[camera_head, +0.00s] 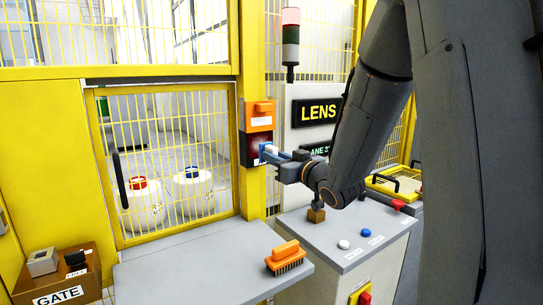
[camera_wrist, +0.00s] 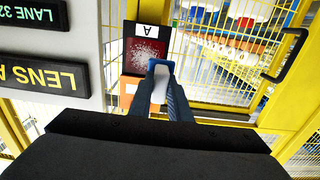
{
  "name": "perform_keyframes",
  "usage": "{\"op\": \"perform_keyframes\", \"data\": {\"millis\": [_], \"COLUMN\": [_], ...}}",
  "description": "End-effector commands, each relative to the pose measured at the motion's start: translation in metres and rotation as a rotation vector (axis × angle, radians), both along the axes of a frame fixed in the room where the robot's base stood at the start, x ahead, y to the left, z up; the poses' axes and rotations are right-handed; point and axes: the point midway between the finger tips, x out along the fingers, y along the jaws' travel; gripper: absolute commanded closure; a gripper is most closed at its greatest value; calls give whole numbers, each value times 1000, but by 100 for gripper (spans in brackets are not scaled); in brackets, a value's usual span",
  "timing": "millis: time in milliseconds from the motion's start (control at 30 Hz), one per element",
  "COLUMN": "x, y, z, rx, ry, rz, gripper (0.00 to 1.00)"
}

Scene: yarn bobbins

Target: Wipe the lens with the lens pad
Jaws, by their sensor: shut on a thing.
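The lens (camera_head: 256,143) is a dark red square panel on the yellow post, below an orange housing. In the wrist view the lens (camera_wrist: 143,42) carries a patch of white specks, with a white "A" label beside it. My gripper (camera_head: 277,153) is shut on the lens pad (camera_head: 269,149), a small blue and white block. In the wrist view the pad (camera_wrist: 161,65) sits between my gripper's fingertips (camera_wrist: 161,78) and overlaps the lens's lower right corner. The pad is at or just in front of the lens; I cannot tell whether they touch.
A grey shelf (camera_head: 210,268) below holds an orange brush (camera_head: 286,257). A brown "GATE" box (camera_head: 75,277) stands at left. A yellow mesh gate (camera_head: 165,165) with bobbins behind it is left of the post. A "LENS" sign (camera_head: 317,112) and a grey button console (camera_head: 340,240) are at right.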

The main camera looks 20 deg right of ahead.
Motion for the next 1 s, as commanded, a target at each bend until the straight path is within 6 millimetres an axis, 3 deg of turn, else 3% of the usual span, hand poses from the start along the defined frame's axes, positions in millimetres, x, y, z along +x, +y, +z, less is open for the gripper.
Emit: {"op": "perform_keyframes", "data": {"millis": [533, 1000], "x": [5, 48], "y": [2, 16], "z": [-1, -7], "rx": [-1, -1], "ry": [0, -1], "rz": [1, 2], "gripper": [100, 100]}}
